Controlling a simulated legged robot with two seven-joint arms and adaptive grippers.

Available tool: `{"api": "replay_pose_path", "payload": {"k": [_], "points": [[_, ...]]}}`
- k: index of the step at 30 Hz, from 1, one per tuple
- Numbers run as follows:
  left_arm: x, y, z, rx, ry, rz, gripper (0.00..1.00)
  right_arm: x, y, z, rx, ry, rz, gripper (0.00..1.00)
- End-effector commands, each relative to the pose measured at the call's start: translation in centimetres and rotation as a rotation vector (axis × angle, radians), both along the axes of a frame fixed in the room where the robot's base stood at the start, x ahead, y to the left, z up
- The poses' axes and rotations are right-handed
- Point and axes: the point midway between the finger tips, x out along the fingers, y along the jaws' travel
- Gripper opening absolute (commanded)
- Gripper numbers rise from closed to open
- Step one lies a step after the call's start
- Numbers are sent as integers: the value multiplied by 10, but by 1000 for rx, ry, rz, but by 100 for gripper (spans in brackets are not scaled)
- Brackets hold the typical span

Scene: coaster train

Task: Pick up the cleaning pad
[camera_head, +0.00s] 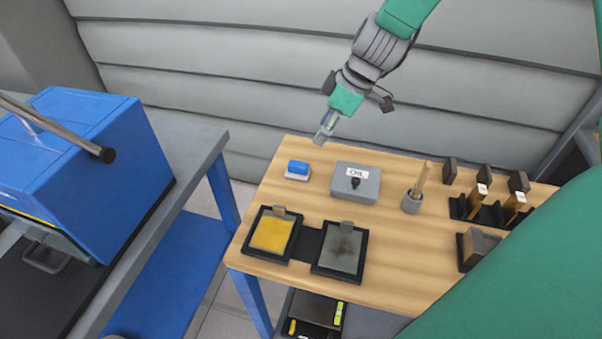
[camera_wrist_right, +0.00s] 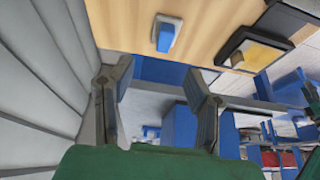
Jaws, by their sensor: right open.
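The cleaning pad appears to be the small block with a blue top and a pale base (camera_head: 298,170), lying at the back left of the wooden table. It also shows in the right wrist view (camera_wrist_right: 166,35), beyond the fingertips and near the table edge. My right gripper (camera_head: 325,131) hangs in the air near the back edge of the table, up and to the right of the pad in the head view. Its two fingers (camera_wrist_right: 160,75) are spread apart with nothing between them. The left gripper is not in view.
A grey box labelled "OIL" (camera_head: 367,185) stands right of the pad. A yellow-filled tray (camera_head: 270,234) and a grey-filled tray (camera_head: 341,250) lie in front. A blue machine (camera_head: 125,150) stands left.

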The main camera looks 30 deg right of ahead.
Motion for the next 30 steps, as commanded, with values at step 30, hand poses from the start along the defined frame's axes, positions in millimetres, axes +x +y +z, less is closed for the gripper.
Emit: {"api": "replay_pose_path", "payload": {"k": [30], "points": [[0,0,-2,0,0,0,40,38,36,-119,-5,1,2,45]]}}
